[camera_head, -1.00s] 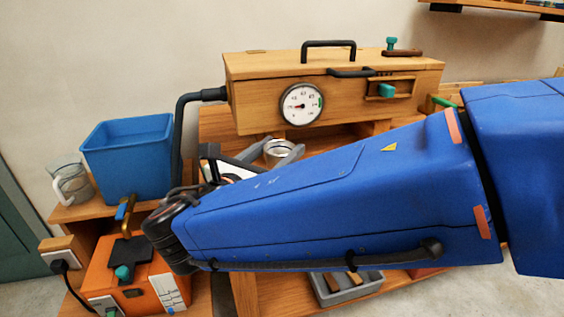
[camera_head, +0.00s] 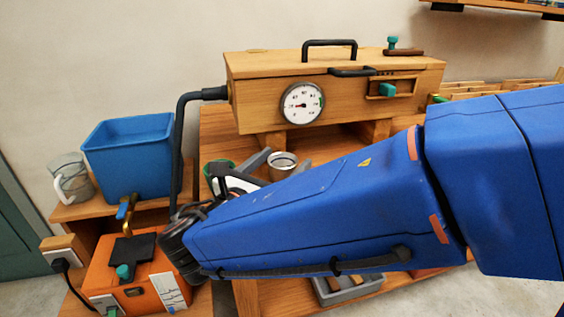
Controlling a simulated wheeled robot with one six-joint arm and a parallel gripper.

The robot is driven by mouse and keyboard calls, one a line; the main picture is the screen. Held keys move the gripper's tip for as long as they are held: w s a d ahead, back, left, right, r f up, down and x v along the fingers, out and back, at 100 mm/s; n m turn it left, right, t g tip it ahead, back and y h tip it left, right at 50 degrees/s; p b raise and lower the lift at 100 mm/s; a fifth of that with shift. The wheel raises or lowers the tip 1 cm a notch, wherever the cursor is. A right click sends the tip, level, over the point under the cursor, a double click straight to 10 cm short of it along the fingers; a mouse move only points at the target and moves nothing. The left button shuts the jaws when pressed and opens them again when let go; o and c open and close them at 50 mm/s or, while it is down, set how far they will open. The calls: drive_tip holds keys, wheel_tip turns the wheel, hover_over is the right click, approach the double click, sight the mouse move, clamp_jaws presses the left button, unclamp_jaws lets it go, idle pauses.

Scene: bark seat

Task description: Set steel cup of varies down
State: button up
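The steel cup (camera_head: 283,167) stands upright on the wooden bench (camera_head: 345,150) below the wooden box. Its open rim and the upper part of its wall show; my blue arm hides its lower part. A green round container (camera_head: 217,168) shows partly behind the gripper's left side.
A wooden box with a dial (camera_head: 302,104) stands behind the cup. An orange device (camera_head: 138,280) sits low at the left. A grey tray (camera_head: 350,290) is below my arm.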

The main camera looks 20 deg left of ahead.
drive_tip(key=shift+r, duration=0.15)
drive_tip(key=v, duration=1.2)
idle(0.5)
